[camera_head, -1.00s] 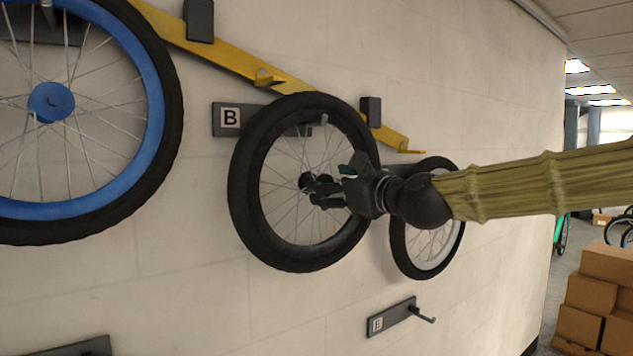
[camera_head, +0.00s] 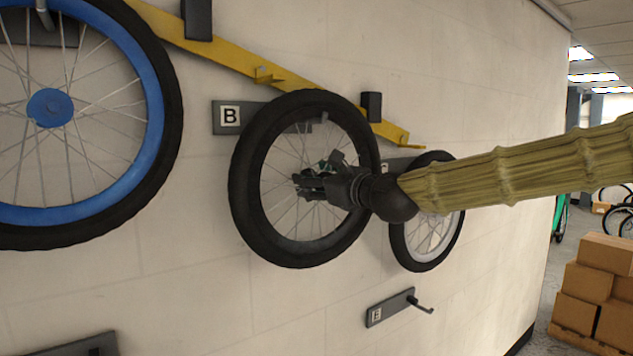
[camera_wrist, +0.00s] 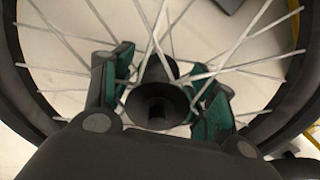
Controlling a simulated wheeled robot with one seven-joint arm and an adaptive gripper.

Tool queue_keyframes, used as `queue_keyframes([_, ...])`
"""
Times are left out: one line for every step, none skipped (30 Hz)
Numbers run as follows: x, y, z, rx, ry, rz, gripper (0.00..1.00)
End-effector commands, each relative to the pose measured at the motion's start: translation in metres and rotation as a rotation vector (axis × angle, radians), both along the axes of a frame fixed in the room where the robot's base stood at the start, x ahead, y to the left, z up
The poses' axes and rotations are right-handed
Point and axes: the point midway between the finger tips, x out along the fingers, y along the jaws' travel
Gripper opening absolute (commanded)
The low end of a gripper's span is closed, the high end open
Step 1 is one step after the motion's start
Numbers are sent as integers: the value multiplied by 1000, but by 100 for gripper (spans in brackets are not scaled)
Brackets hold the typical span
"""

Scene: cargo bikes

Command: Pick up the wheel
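A wheel with a black tyre and dark rim (camera_head: 247,207) hangs on the wall at the rack plate marked B. My gripper (camera_head: 310,184) is in front of its middle, at the hub. In the wrist view, the dark hub (camera_wrist: 158,103) lies between the two green-padded fingers of my gripper (camera_wrist: 166,88), with spokes crossing around them. The fingers are spread on either side of the hub. A small gap shows on the right; contact on the left is hard to tell. The gripper hides the hub in the head view.
A blue-rimmed wheel (camera_head: 155,88) hangs at left and a white-rimmed wheel (camera_head: 447,240) at right, close behind my arm. A yellow bar (camera_head: 232,59) runs above. An empty hook plate E (camera_head: 391,309) is below. Cardboard boxes (camera_head: 597,290) stand at far right.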

Motion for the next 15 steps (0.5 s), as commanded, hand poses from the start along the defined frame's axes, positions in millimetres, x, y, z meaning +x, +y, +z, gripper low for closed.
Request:
queue_keyframes([0,0,0,0,0,0,42])
queue_keyframes([0,0,0,0,0,0,36])
queue_keyframes([0,0,0,0,0,0,29])
queue_keyframes([0,0,0,0,0,0,24])
queue_keyframes([0,-1,0,0,0,0,18])
queue_keyframes([0,-1,0,0,0,-1,11])
queue_keyframes([0,-1,0,0,0,-1,5])
queue_keyframes([0,-1,0,0,0,-1,0])
queue_keyframes([0,-1,0,0,0,-1,0])
queue_keyframes([0,-1,0,0,0,-1,0])
queue_keyframes([0,-1,0,0,0,-1,0])
queue_keyframes([0,-1,3,2,-4,-2,0])
queue_keyframes([0,-1,3,2,-4,-2,0])
queue_keyframes([0,-1,3,3,-4,-2,0])
queue_keyframes([0,-1,3,2,-3,-2,0])
